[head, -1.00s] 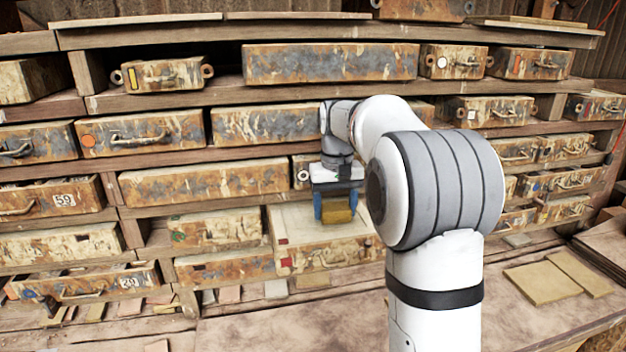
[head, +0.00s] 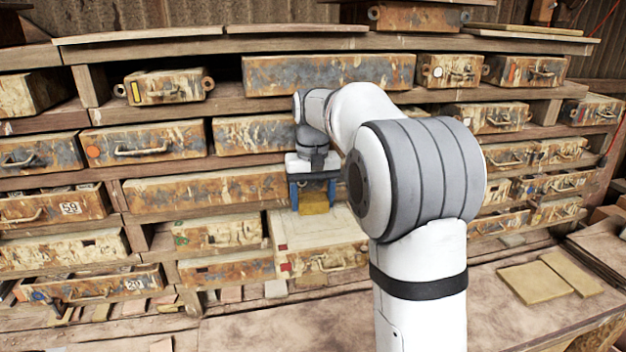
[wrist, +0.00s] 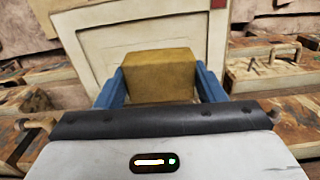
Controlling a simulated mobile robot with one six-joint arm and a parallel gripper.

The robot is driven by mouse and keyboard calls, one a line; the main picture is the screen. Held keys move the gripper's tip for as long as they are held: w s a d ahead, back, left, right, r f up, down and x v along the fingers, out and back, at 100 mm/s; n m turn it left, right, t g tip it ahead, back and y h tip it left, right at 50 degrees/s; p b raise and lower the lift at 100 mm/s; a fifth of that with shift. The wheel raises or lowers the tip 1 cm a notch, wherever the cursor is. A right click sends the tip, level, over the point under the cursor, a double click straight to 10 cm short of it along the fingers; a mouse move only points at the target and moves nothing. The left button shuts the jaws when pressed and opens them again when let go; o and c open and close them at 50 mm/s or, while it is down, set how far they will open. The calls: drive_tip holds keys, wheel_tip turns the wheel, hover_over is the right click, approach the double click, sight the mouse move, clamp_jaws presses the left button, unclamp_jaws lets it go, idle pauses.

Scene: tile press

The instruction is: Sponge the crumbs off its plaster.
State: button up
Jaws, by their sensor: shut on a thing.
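A yellow-brown sponge (head: 314,203) is clamped between the blue fingers of my gripper (head: 313,207). The sponge also shows in the wrist view (wrist: 158,68), held square between both fingers. A mould with a pale plaster face (head: 340,230) sits pulled out on the lower shelf, with a red mark on its left front corner. My gripper and sponge are over the back left part of this plaster. In the wrist view the framed plaster (wrist: 120,42) spreads behind the sponge. I cannot tell whether the sponge touches it, and no crumbs can be made out.
Rusty moulds with handles fill the shelves around, including a long one (head: 205,188) to the left and another (head: 330,72) above. Flat tan tiles (head: 537,282) lie on the bench at right. The bench front (head: 270,330) is mostly clear.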

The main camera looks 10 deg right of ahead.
drive_tip(key=shift+r+p, duration=0.6)
drive_tip(key=shift+r, duration=0.85)
